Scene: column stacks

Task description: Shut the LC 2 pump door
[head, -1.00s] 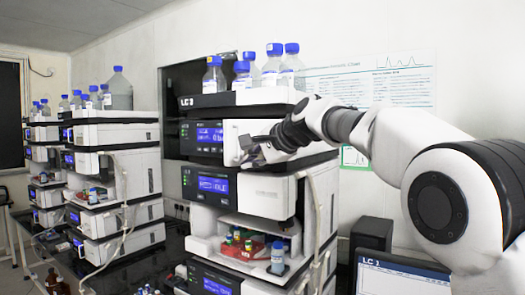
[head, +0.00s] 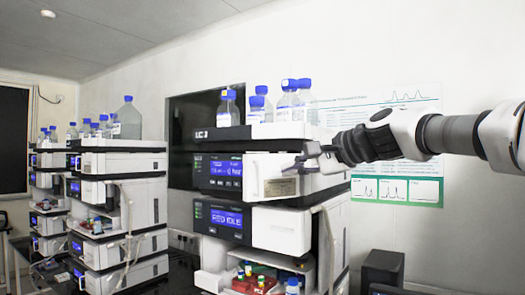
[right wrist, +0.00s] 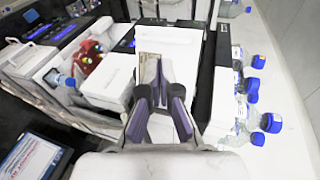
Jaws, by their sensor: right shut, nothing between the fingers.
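The nearest stack carries a label (head: 223,135) on its top unit that I read only as "LC" with an unclear digit. Below it, the pump unit has a blue display (head: 225,170) and, to the right, a white door panel (head: 254,177). My right gripper (head: 288,168) is shut and empty, in front of the panel's right part. In the right wrist view its closed fingertips (right wrist: 159,66) lie over the white front, beside a beige plate (right wrist: 149,60); contact is unclear. My left gripper is out of view.
Blue-capped bottles (head: 257,107) stand on top of the stack. Below the pump is another unit with a display (head: 227,219), then an open compartment with a red rack (head: 255,283). Other stacks (head: 120,190) stand at left. A dark box (head: 383,268) is at lower right.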

